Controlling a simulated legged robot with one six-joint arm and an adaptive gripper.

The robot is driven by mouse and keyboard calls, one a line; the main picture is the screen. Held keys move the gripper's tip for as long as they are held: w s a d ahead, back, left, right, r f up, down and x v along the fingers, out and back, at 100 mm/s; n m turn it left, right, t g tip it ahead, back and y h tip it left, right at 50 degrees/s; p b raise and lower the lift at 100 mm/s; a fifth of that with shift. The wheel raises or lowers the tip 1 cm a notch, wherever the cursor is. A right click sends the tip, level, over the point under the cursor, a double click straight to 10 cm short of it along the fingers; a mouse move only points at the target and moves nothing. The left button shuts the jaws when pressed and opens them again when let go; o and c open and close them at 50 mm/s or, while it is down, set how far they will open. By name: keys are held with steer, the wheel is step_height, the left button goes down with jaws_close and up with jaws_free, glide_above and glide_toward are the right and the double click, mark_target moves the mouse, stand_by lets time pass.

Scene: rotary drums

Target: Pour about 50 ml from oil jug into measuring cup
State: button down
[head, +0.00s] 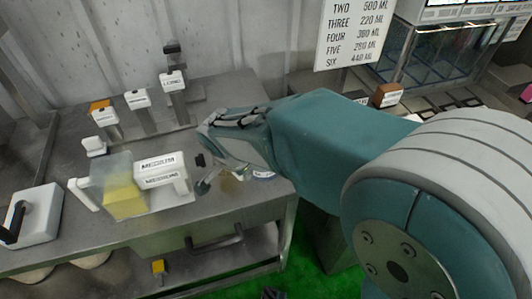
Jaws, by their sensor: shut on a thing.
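A clear container with yellow liquid (125,198) is at the front left of the metal bench. A white handle-like bar (82,195) is at its left side. It is probably the oil jug, but I cannot be sure. My arm reaches in from the right. My gripper (206,175) is small in the picture, just right of this container and the white labelled blocks. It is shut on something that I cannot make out. A clear, faintly yellow shape (242,173) shows below my wrist, partly hidden by it. I cannot tell whether it is the measuring cup.
White labelled blocks (160,163) are right of the container. Several labelled levers (138,100) stand along the back of the bench (215,220). A white block with a black handle (30,215) is at the left. A sign with volumes (360,30) hangs at the top.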

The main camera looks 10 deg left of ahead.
steer(key=shift+w+f+y, duration=0.2)
steer(key=shift+f+y, duration=0.1)
steer(key=shift+f, duration=0.5)
steer(key=shift+r+g+y, duration=0.25)
steer(key=shift+g+y, duration=0.05)
steer(key=shift+w+d+r+y, duration=0.2)
steer(key=shift+r+y, duration=0.15)
steer(key=shift+y, duration=0.15)
steer(key=d+y, duration=0.1)
steer(key=d+g+y, duration=0.1)
steer(key=shift+w+r+m+g+y, duration=0.2)
steer(key=shift+w+m+g+y, duration=0.1)
steer(key=shift+m+y, duration=0.1)
steer(key=shift+a+f+g+y+p, duration=0.2)
steer(key=shift+f+g+y+p, duration=0.15)
steer(key=shift+y, duration=0.55)
steer(key=shift+s+r+y, duration=0.15)
steer(key=shift+r+y, duration=0.1)
steer(key=shift+y, duration=0.45)
steer(key=shift+a, duration=0.1)
